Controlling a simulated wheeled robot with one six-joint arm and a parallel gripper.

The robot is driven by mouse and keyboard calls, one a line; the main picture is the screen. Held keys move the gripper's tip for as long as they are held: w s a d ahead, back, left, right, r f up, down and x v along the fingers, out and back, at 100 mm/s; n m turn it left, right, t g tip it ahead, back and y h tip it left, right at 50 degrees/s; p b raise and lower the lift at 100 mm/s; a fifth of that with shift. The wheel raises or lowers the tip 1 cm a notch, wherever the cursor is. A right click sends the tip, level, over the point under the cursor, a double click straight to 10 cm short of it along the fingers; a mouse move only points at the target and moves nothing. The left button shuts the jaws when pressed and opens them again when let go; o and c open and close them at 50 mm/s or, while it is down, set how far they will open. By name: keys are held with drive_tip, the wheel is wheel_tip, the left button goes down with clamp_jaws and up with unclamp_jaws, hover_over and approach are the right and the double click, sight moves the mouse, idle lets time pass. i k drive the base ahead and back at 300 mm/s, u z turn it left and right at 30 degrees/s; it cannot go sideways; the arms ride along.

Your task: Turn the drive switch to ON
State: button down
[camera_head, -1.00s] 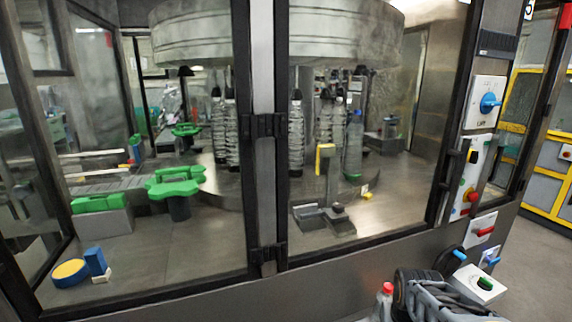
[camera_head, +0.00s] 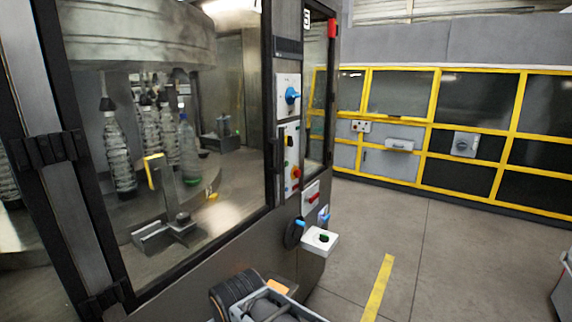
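Several controls sit on the machine's right-hand post, and their labels are too small to read, so I cannot tell which is the drive switch. A blue rotary knob (camera_head: 292,95) is on a white plate at the top. Below it is a white panel (camera_head: 291,158) with a black switch and coloured buttons. Lower are a red handle (camera_head: 312,197) on a white plate, a small blue lever (camera_head: 324,218), a black disc with a blue handle (camera_head: 294,232) and a white box with a dark green knob (camera_head: 322,239). My gripper's fingers are not in view.
Part of my arm shows at the bottom centre, below the controls. A glass door (camera_head: 190,130) left of the post encloses bottles and the carousel. Open grey floor (camera_head: 430,250) with a yellow line lies right. A yellow-framed grey machine (camera_head: 430,130) stands behind.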

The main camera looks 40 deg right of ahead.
sight(288, 138)
drive_tip(key=k, duration=0.3)
drive_tip(key=z, duration=0.9)
drive_tip(key=i, duration=1.35)
drive_tip(key=u, duration=0.05)
